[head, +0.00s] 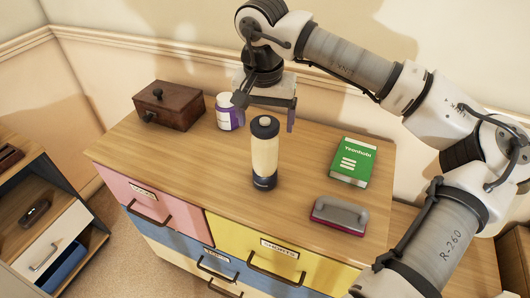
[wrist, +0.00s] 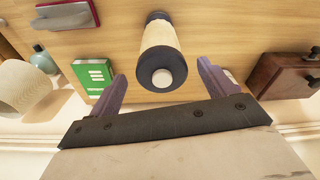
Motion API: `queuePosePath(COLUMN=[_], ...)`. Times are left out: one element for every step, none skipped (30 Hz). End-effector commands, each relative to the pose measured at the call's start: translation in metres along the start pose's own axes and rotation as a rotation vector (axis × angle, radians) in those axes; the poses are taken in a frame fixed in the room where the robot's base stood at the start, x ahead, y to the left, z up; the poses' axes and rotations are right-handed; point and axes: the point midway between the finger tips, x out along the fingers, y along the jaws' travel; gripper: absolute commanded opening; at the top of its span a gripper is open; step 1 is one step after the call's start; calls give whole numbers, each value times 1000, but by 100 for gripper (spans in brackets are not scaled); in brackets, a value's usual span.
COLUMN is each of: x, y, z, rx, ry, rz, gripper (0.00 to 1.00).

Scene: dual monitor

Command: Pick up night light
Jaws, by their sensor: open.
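The night light is most likely the upright cream cylinder with a dark cap and dark base (head: 264,155) in the middle of the wooden cabinet top. My gripper (head: 266,112) is open and empty, above and behind it in the head view. In the wrist view the night light (wrist: 160,48) shows from its capped end, between the two purple fingers of my gripper (wrist: 161,75). The fingers stand apart on either side of it. I see no contact.
A green book (head: 352,161) and a grey-handled eraser-like block (head: 339,215) lie to the right. A white jar with a purple label (head: 229,112) and a brown wooden box (head: 169,106) stand at the back left. The cabinet top's front left is clear.

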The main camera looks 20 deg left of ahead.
Motion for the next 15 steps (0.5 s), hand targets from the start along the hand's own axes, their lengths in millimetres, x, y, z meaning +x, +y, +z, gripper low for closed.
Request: queuePosePath(x=[5,10,17,21,25,29,32,34,35,36,36,36,36,36,36], y=[-1,-2,-2,-2,-2,-2,-2,-2,-2,-2,-2,-2,-2,-2,-2], z=[-1,-2,-2,-2,-2,-2,-2,-2,-2,-2,-2,-2,-2,-2,-2], rx=[-1,-2,-2,-1,0,0,0,-1,0,0,0,0,0,0,0], ry=[-5,-5,-5,-4,-3,-3,-3,-3,-1,-1,0,0,0,0,0], rz=[0,0,-1,-1,0,0,0,0,0,0,0,0,0,0,0], gripper=[83,83,83,83,83,83,83,83,83,83,83,83,83,83,83])
